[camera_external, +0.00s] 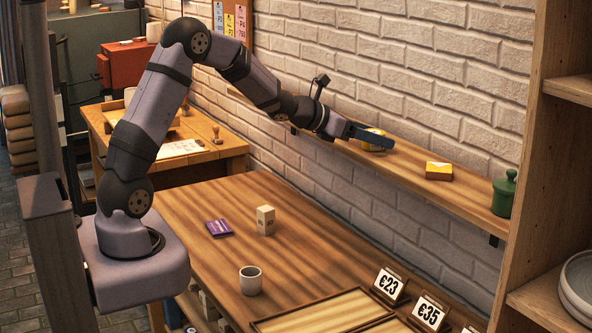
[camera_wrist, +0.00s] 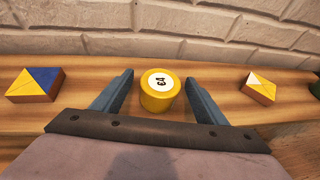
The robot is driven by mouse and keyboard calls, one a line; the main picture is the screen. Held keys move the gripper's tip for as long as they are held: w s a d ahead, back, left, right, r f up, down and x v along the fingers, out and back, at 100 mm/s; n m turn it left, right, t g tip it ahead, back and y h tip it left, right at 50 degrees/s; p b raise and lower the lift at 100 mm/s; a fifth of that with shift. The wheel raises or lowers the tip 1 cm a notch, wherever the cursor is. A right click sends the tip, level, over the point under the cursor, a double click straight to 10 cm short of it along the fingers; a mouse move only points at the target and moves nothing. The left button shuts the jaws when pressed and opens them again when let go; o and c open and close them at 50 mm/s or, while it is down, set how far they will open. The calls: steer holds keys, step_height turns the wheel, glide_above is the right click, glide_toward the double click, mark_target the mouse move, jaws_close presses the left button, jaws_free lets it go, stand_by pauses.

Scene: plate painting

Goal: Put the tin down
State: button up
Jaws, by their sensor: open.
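The tin is a round yellow can (camera_wrist: 158,98) with a white label on its lid, upright on the wall shelf. It also shows in the external view (camera_external: 373,139), partly hidden behind my gripper (camera_external: 370,133). In the wrist view my gripper (camera_wrist: 160,95) is open, with one finger on each side of the tin. A gap of shelf shows between each finger and the tin, so neither finger appears to touch it.
The wooden shelf (camera_external: 410,163) also holds a yellow-topped box (camera_external: 439,171), a green jar (camera_external: 504,193) and a blue-and-yellow block (camera_wrist: 36,84). Below, the table (camera_external: 190,258) bears a cup (camera_external: 250,280), a pale block (camera_external: 265,220), a purple packet (camera_external: 219,228) and price signs (camera_external: 390,284).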

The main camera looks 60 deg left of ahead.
steer(key=shift+w, duration=0.2)
steer(key=shift+c, duration=0.7)
steer(key=c, duration=1.2)
steer(key=shift+r, duration=0.1)
step_height(320, 180, up, 10)
steer(key=shift+f+p, duration=0.1)
steer(key=shift+p, duration=0.7)
